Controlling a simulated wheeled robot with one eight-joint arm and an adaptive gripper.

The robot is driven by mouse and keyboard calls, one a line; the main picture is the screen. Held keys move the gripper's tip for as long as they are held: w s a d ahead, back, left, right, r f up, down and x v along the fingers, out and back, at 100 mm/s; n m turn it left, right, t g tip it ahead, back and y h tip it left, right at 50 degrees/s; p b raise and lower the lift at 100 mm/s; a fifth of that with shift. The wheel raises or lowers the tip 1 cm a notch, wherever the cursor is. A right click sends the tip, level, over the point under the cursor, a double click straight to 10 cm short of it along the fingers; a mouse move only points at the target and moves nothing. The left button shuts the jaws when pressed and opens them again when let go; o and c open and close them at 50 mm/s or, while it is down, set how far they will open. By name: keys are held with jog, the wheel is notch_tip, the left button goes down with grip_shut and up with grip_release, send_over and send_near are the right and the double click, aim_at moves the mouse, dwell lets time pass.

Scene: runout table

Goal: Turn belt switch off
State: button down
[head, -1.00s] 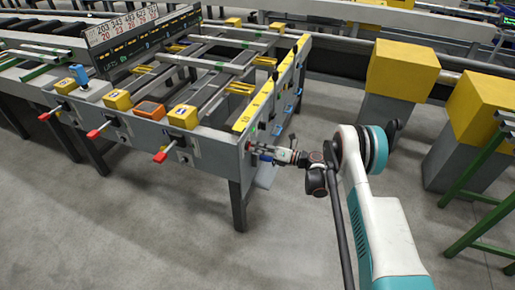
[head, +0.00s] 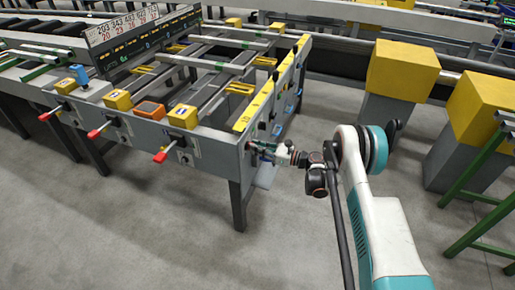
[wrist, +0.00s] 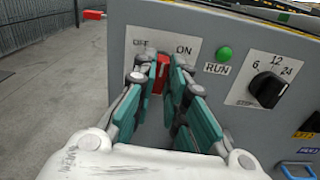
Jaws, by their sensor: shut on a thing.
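The belt switch is a red lever (wrist: 162,72) on a white plate (wrist: 183,45) marked OFF on the left and ON on the right, in the wrist view. The lever stands near the middle of the plate, between the two labels. My gripper (wrist: 160,78) has its two teal fingers around the lever, shut on it. In the head view my gripper (head: 268,152) is at the end face of the grey table (head: 215,150), where the switch itself is hidden or too small to make out.
A green RUN lamp (wrist: 224,54) and a black dial (wrist: 268,89) sit right of the switch. Red-handled levers (head: 160,157) stick out of the table's front. Yellow-topped blocks (head: 402,72) and a green frame (head: 480,190) stand to the right. The floor in front is clear.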

jog(key=shift+s+f+n, duration=0.1)
jog(key=shift+s+n, duration=0.05)
jog(key=shift+n, duration=4.75)
jog(key=c, duration=1.6)
grip_release()
jog(key=shift+d, duration=0.1)
jog(key=v, duration=1.1)
jog(key=shift+s+d, duration=0.15)
jog(key=shift+d, duration=0.2)
